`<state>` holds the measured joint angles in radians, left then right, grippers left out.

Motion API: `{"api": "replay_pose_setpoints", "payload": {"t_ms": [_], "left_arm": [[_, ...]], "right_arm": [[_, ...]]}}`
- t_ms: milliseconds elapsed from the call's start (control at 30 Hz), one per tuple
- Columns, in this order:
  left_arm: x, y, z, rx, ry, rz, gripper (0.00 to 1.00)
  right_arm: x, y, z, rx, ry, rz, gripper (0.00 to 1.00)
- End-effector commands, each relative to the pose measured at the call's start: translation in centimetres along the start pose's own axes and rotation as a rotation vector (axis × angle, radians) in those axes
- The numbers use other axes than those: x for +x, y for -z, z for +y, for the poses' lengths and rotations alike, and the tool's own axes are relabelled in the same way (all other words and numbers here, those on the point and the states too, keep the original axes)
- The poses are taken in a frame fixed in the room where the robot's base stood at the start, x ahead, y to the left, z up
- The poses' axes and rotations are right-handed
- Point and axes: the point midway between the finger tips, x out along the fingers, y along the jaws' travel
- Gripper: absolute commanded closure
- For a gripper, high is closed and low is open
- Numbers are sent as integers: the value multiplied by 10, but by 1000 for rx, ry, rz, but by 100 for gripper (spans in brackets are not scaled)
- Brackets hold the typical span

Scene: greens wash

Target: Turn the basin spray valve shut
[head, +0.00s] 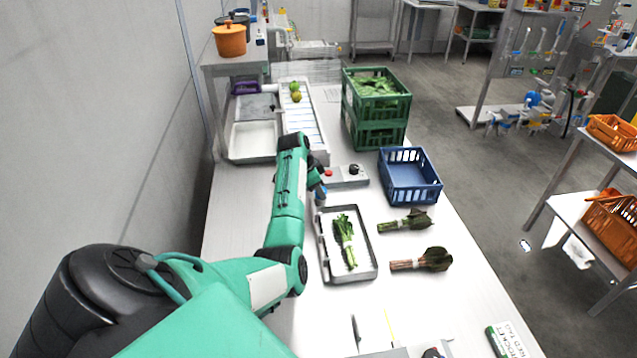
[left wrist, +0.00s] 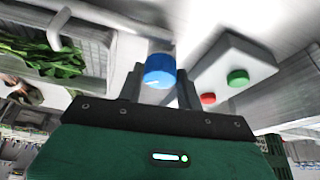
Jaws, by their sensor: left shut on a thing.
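The blue valve knob (left wrist: 160,70) with a small white mark sits between the two dark fingers of my left gripper (left wrist: 160,84) in the left wrist view. The fingers are shut on its sides. In the head view my left gripper (head: 319,188) reaches down beside the grey control box, and my arm hides most of the knob. The shallow metal tray (head: 372,262) holding a bunch of greens (head: 345,240) lies just in front of it. My right gripper is not in view.
The control box (head: 347,179) with buttons stands close by the gripper; it also shows in the left wrist view (left wrist: 232,62). A blue crate (head: 412,190) and stacked green crates (head: 372,134) stand beyond. Two dark leafy bunches (head: 425,261) lie right of the tray.

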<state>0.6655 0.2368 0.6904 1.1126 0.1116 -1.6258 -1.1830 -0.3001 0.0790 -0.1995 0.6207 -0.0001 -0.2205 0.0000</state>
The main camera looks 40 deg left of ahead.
Motion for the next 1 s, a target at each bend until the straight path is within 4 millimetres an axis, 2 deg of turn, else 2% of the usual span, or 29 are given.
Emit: {"api": "replay_pose_setpoints", "payload": {"t_ms": [200,233,333,600,733,867,1000], "left_arm": [[0,1,0,2,1,1,87],[0,1,0,2,1,1,60],[0,1,0,1,1,1,43],[-1,0,0,0,1,0,43],[-8,0,-1,1,3,0,43],[-29,-1,-1,2,6,-1,43],[-61,-1,-1,2,7,0,43]], "right_arm": [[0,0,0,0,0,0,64],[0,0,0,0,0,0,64],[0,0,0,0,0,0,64],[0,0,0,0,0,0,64],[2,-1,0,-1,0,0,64],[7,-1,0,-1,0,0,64],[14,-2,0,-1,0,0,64]]}}
